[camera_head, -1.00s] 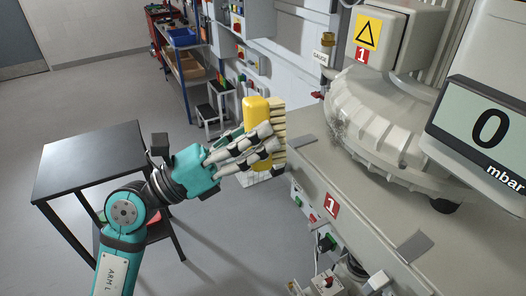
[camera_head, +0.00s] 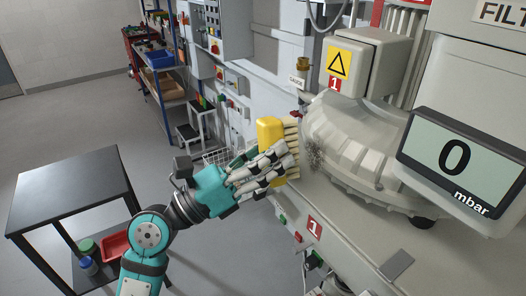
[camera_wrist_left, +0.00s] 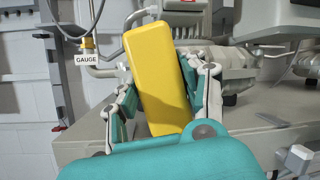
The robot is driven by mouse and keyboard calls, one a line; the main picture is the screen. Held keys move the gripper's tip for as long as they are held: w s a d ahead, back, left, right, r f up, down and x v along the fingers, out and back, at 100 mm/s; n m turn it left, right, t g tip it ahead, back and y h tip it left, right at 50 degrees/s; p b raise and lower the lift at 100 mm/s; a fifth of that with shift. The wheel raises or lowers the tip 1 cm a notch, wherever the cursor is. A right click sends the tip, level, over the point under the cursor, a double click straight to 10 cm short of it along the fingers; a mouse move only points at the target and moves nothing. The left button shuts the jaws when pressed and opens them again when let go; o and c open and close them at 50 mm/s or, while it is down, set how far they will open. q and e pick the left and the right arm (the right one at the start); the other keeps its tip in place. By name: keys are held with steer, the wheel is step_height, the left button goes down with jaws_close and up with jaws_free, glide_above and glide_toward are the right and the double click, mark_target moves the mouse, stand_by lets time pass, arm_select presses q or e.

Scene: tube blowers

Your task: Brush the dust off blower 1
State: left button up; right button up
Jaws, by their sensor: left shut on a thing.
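Blower 1 (camera_head: 350,150) is a large grey ribbed round housing on a grey bench, with a red "1" label above it. A dark patch of dust (camera_head: 316,153) shows on its left side. My left gripper (camera_head: 277,160) is shut on a yellow brush (camera_head: 269,133), its pale bristles facing right toward the dust. The bristles are close to the housing; I cannot tell whether they touch. In the left wrist view, the yellow brush (camera_wrist_left: 157,80) stands slightly tilted between the fingers and hides its own bristles and the dust. My right gripper is not in view.
A display (camera_head: 462,160) reading 0 mbar stands at the right in front of the blower. A black table (camera_head: 68,185) with a red tray (camera_head: 116,244) below is at the left. A gauge (camera_head: 303,68) stands behind the dust. Open floor lies between table and shelf.

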arm_select(q)
steer(key=shift+w+d, duration=0.15)
steer(key=shift+d, duration=0.15)
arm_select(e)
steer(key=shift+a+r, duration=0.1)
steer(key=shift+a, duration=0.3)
arm_select(q)
steer(key=shift+w+d+p, duration=0.3)
steer(key=shift+w+d, duration=0.05)
steer(key=shift+d, duration=0.5)
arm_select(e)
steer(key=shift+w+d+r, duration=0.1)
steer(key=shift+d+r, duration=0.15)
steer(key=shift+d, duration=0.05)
